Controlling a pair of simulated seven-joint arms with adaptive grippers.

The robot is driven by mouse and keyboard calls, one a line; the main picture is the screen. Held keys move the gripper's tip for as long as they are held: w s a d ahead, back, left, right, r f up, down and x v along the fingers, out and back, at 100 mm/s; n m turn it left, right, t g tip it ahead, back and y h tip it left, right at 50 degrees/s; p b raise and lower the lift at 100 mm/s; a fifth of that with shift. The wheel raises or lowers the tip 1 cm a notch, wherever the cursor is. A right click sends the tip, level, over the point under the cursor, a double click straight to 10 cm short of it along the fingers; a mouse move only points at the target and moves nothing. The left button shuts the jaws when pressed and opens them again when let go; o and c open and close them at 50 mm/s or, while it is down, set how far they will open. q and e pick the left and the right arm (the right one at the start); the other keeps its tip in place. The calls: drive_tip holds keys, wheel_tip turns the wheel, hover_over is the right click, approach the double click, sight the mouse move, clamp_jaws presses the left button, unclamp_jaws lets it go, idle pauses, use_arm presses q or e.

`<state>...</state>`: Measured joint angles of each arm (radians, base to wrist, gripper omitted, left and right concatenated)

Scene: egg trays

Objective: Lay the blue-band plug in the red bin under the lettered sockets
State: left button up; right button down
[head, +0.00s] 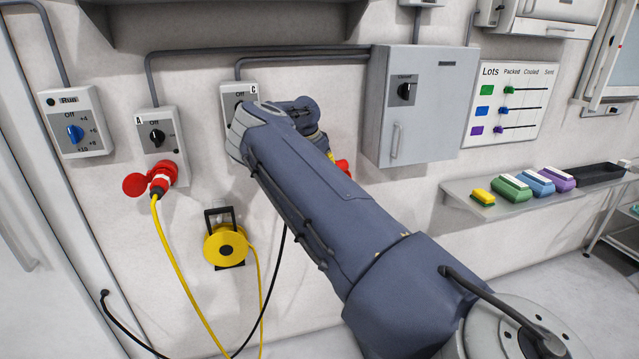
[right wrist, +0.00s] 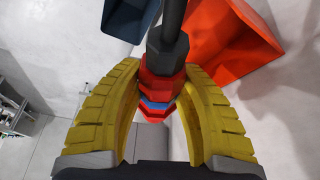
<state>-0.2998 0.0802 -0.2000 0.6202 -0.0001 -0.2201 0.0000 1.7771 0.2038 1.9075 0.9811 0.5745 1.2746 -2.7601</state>
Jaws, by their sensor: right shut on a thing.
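The blue-band plug (right wrist: 160,88) is red with a blue ring and a dark collar and cable. My right gripper (right wrist: 160,75) has its yellow fingers closed on both sides of it in the right wrist view. The red bin (right wrist: 245,35) shows behind the plug at upper right of that view; the plug looks apart from it. The lettered sockets A (head: 157,137) and C (head: 238,98) are on the wall; C is partly covered by my arm. My left gripper is not in view.
A red plug (head: 160,180) with a yellow cable sits in socket A. A yellow cable reel (head: 226,246) hangs below. A dark blue bin (right wrist: 128,18) is beside the red bin. A grey cabinet (head: 418,105) and a shelf (head: 520,207) with coloured boxes are to the right.

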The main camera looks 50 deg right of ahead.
drive_tip(key=shift+w+d, duration=1.6)
drive_tip(key=shift+w, duration=0.7)
wheel_tip(320, 180, down, 6)
drive_tip(key=shift+w+f, duration=0.15)
drive_tip(key=shift+f, duration=0.25)
drive_tip(key=shift+f, duration=0.65)
drive_tip(key=c, duration=1.2)
unclamp_jaws()
drive_tip(key=shift+r, duration=0.1)
